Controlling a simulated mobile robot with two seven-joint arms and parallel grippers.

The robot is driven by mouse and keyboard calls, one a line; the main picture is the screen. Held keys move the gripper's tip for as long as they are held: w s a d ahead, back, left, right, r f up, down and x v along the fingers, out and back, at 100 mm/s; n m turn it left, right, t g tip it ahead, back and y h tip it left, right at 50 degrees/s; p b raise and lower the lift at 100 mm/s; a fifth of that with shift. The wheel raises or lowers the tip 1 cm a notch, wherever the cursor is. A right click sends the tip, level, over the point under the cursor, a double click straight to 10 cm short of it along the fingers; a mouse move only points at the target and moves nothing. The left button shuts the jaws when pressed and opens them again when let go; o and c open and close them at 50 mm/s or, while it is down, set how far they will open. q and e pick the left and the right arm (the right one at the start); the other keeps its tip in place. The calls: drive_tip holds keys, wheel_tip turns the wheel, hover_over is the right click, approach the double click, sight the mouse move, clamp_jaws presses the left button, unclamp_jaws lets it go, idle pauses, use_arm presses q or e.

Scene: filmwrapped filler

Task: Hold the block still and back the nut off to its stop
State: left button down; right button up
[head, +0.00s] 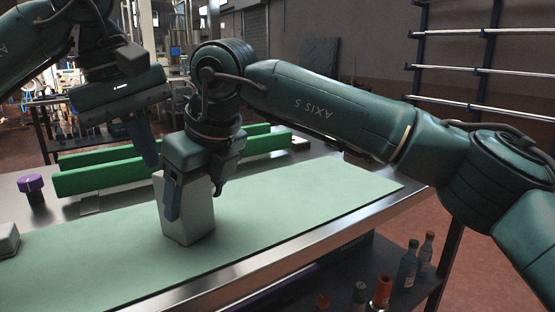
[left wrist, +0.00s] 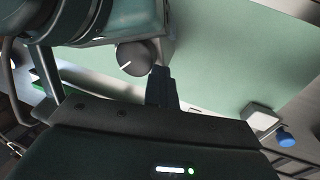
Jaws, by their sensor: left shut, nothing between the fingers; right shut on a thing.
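The pale grey block (head: 190,222) stands upright on the green mat in the head view. My right gripper (head: 190,190) is shut on its upper part from above. My left gripper (head: 147,150) is shut and empty, just left of and above the block. In the left wrist view a dark round nut (left wrist: 133,58) with a white mark line sits at the block's side, partly covered by my right arm's links. The shut fingertips of my left gripper (left wrist: 161,75) are close to its right edge; contact cannot be told. The nut is hidden in the head view.
The green mat (head: 310,207) lies clear to the right of the block. Green rails (head: 110,178) run along behind it. A purple-topped knob (head: 31,184) and a pale box (head: 8,240) stand at the left. Bottles (head: 409,262) stand on a lower shelf.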

use_arm(q)
drive_tip(key=shift+s+d, duration=0.35)
drive_tip(key=shift+s, duration=0.2)
drive_tip(key=shift+s+d, duration=0.25)
drive_tip(key=shift+s+d, duration=0.1)
drive_tip(key=shift+d, duration=0.1)
idle(0.4)
wheel_tip(320, 180, up, 6)
drive_tip(key=shift+s+a, duration=0.3)
idle(0.4)
drive_tip(key=shift+d, duration=0.1)
